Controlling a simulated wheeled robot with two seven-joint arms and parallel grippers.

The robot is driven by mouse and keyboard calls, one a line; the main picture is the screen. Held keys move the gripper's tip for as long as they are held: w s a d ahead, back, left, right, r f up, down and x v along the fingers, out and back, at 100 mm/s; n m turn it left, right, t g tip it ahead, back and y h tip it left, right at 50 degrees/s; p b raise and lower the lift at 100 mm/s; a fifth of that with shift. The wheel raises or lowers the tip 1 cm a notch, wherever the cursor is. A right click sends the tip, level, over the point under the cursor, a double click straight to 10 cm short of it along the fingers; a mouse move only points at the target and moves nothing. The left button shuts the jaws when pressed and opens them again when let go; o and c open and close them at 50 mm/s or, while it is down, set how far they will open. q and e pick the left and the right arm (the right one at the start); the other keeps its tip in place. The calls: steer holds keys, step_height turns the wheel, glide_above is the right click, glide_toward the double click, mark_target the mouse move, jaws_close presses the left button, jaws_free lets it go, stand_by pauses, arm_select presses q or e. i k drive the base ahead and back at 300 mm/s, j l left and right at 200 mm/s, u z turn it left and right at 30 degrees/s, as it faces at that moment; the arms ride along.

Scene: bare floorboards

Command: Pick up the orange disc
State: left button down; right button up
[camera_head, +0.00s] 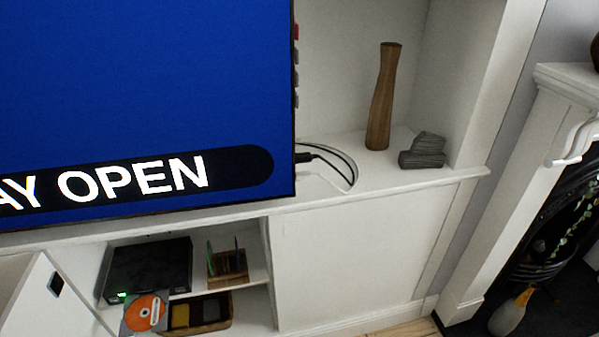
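The orange disc (145,311) is at the lower left of the head view, in front of the open cabinet under the screen. It lies on a grey, tray-like square (132,322) just below the front edge of a black player box (148,270). A small green light shows on the player's front. I cannot tell how the square joins the player. Neither of my grippers is in view.
A big screen (140,90) fills the upper left. A white cabinet door (45,295) stands open at the left. Beside the player are a wooden rack (228,268) and a wooden tray (226,318). A wooden vase (383,100) stands on the white ledge. A fireplace is at the right.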

mark_target(146, 312)
steer(key=i+l+u, duration=0.1)
steer(key=l+u, duration=0.4)
steer(key=i+l+u, duration=0.1)
steer(key=l+u, duration=0.65)
steer(key=u, duration=0.2)
